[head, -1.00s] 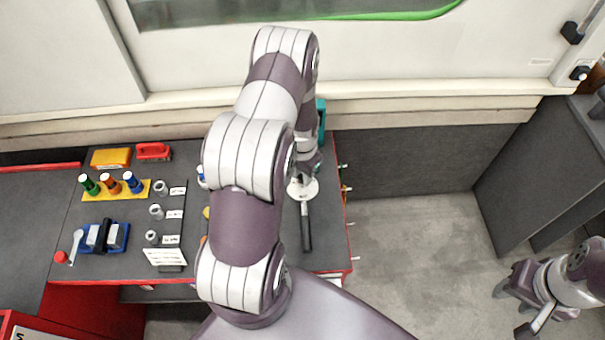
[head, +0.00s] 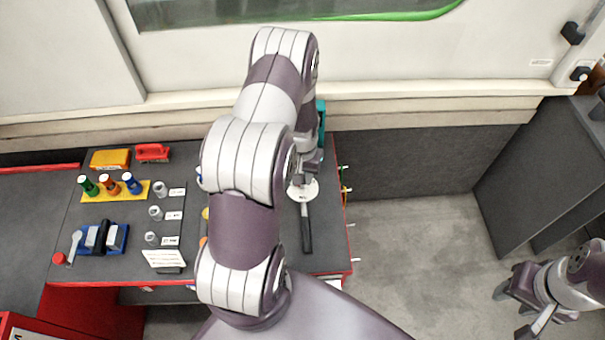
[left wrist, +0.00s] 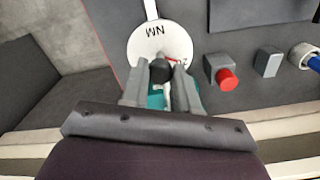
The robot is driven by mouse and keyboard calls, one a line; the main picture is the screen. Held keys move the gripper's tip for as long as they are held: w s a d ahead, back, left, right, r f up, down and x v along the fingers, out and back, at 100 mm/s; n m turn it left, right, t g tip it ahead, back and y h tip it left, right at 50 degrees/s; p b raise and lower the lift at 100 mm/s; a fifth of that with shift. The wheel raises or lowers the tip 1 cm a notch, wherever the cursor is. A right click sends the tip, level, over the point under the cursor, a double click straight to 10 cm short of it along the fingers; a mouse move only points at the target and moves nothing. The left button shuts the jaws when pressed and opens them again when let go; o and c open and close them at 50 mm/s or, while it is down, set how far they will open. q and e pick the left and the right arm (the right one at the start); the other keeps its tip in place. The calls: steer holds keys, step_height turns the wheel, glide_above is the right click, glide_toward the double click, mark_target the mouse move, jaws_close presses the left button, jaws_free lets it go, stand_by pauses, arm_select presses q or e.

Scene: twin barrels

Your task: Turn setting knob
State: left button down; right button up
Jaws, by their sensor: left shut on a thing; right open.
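The black setting knob (left wrist: 160,70) shows in the left wrist view at the edge of a white dial disc (left wrist: 158,43) marked NM. My left gripper (left wrist: 160,78) is shut on the knob, with one grey finger on each side. A teal body (left wrist: 154,99) lies behind the fingers. In the head view the white disc (head: 303,190) lies near the right end of the bench, with a black handle (head: 306,232) toward me. My left arm hides the knob there. My right gripper (head: 515,306) is open and empty at the lower right, away from the bench.
In the left wrist view, a grey block with a red cap (left wrist: 226,77) and another grey block (left wrist: 268,64) stand beside the disc. In the head view, several sockets (head: 156,213), a yellow bottle rack (head: 115,192) and a blue tray (head: 86,240) fill the left bench.

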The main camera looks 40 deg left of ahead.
arm_select(q)
steer(key=shift+w+r, duration=0.1)
steer(key=c, duration=0.8)
jaws_free()
steer(key=shift+c, duration=0.2)
step_height(320, 180, up, 13)
steer(key=b, duration=0.2)
steer(key=shift+f, duration=0.2)
steer(key=s+d+r+m, duration=0.2)
steer(key=s+d+r, duration=0.1)
steer(key=s+d, duration=0.2)
steer(key=s+d+r+m+t, duration=0.1)
steer(key=s+d, duration=0.4)
steer(key=d, duration=0.5)
step_height(320, 180, up, 2)
steer(key=shift+s+r+m, duration=0.1)
steer(key=shift+s+m, duration=0.1)
steer(key=shift+m, duration=0.3)
